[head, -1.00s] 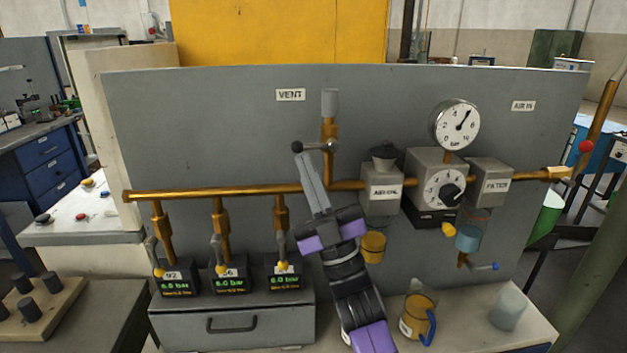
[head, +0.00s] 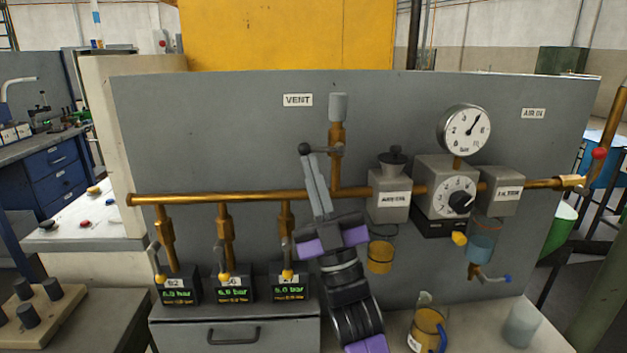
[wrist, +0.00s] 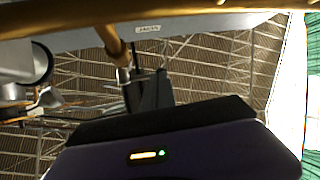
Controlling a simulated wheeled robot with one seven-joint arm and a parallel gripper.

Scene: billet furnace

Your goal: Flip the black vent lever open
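The black vent lever (head: 305,149) has a round black knob on a thin grey arm. It points left, about level, from the valve on the upright brass pipe (head: 336,170) under the VENT label (head: 297,100). My gripper (head: 314,158) reaches up from below, with its grey fingers close together and their tips at the lever, just right of and below the knob. I cannot tell whether they touch it. No gap shows between the fingers. In the wrist view the dark fingers (wrist: 152,90) stand beside the vent pipe (wrist: 114,45); the knob is not clear there.
A horizontal brass pipe (head: 250,197) runs behind my gripper. Right of it are the grey lubricator block (head: 390,205), a regulator dial (head: 452,196) and a pressure gauge (head: 464,131). Several small gauges with yellow-tipped levers stand at lower left. The panel left of the vent is clear.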

